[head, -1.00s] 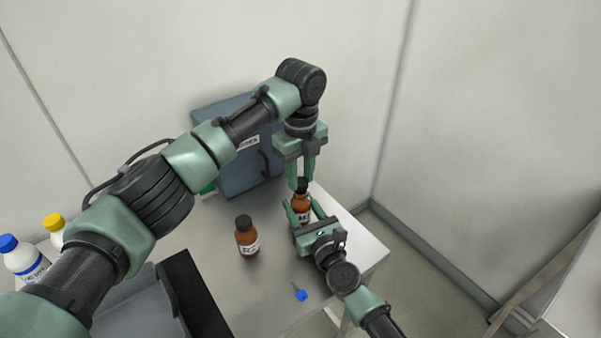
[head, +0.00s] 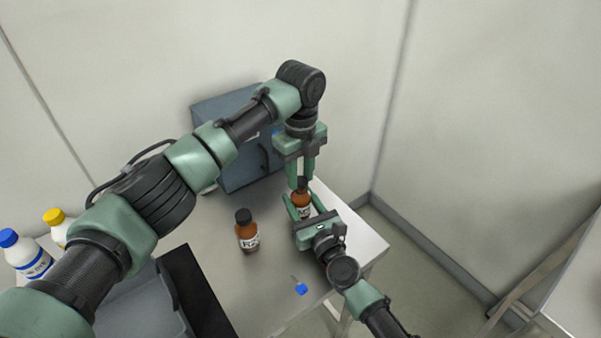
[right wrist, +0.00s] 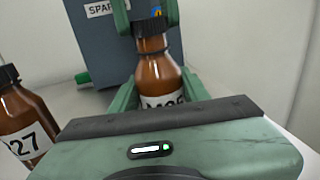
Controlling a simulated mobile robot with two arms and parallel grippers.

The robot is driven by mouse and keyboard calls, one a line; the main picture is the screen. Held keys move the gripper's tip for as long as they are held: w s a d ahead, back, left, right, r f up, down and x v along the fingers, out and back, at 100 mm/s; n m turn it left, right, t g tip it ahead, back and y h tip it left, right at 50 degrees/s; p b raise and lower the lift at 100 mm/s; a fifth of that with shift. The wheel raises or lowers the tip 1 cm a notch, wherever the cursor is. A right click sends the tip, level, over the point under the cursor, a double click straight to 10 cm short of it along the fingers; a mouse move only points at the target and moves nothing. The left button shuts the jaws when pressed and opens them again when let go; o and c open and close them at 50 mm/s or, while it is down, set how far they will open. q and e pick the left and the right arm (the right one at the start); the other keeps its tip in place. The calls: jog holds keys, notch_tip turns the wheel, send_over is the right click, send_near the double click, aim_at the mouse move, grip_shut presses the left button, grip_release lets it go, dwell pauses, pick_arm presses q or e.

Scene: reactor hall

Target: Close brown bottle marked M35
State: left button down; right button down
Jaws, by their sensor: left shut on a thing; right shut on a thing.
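A brown bottle (head: 302,199) stands upright near the right end of the table; it also shows in the right wrist view (right wrist: 158,75), its label partly hidden, with an M readable. My right gripper (head: 303,207) is shut around the bottle's body from the front. A dark cap (right wrist: 150,27) sits at the top of the bottle neck. My left gripper (head: 303,182) points straight down from above and is shut on this cap. I cannot tell how tightly the cap is seated.
A second brown bottle (head: 246,232) with a dark cap stands to the left. A small blue-ended item (head: 301,289) lies near the front edge. A blue-grey box (head: 235,170) stands behind. White bottles with blue (head: 8,238) and yellow (head: 54,216) caps stand far left.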

pick_arm(q)
jog(key=shift+f, duration=0.35)
jog(key=m, duration=1.3)
jog(key=c, duration=1.1)
grip_release()
jog(key=shift+o, duration=0.2)
